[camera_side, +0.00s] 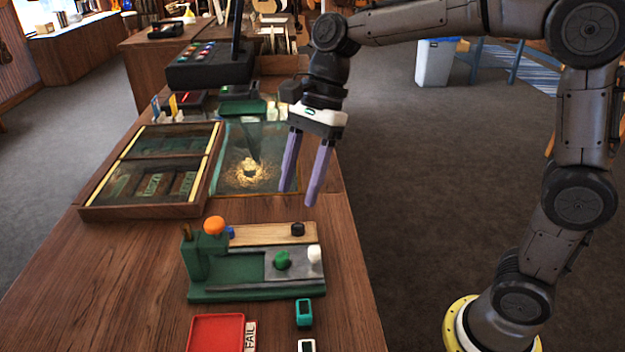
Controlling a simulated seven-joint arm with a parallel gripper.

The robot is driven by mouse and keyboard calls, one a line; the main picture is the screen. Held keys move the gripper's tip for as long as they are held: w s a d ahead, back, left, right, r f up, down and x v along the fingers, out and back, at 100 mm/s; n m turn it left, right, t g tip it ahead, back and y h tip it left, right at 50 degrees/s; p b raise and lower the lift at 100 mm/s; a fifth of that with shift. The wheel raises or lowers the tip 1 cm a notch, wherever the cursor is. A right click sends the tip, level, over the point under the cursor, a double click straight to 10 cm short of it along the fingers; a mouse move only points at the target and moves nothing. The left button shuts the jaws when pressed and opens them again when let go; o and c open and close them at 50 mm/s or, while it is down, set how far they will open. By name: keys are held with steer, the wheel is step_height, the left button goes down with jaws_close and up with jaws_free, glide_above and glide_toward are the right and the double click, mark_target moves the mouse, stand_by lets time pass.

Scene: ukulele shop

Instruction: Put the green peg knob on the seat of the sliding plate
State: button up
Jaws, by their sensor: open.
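The green peg knob (282,260) stands on the grey sliding plate (290,272) at the right part of the green fixture (235,296). I cannot tell whether it sits in a seat of the plate. A white knob (315,254) stands just right of it, at the plate's right end. My gripper (298,197) is open and empty, its two purple fingers pointing down, above and behind the fixture. It is well apart from the green knob.
A black knob (298,229) and a blue knob (229,232) are at the wooden strip (262,234). A red tray (216,333) and a teal device (304,313) lie in front. A divided wooden case (140,212) stands behind left.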

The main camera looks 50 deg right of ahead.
steer(key=s+d+f+n+t+h, duration=0.1)
steer(key=s+d+n+t+h, duration=0.1)
steer(key=s+d+n, duration=0.4)
steer(key=s+d+f+n+t+h, duration=0.2)
steer(key=s+d+n, duration=0.4)
steer(key=s+n, duration=0.6)
steer(key=shift+d+t+h, duration=0.15)
steer(key=shift+t+h, duration=0.15)
steer(key=shift+t, duration=0.5)
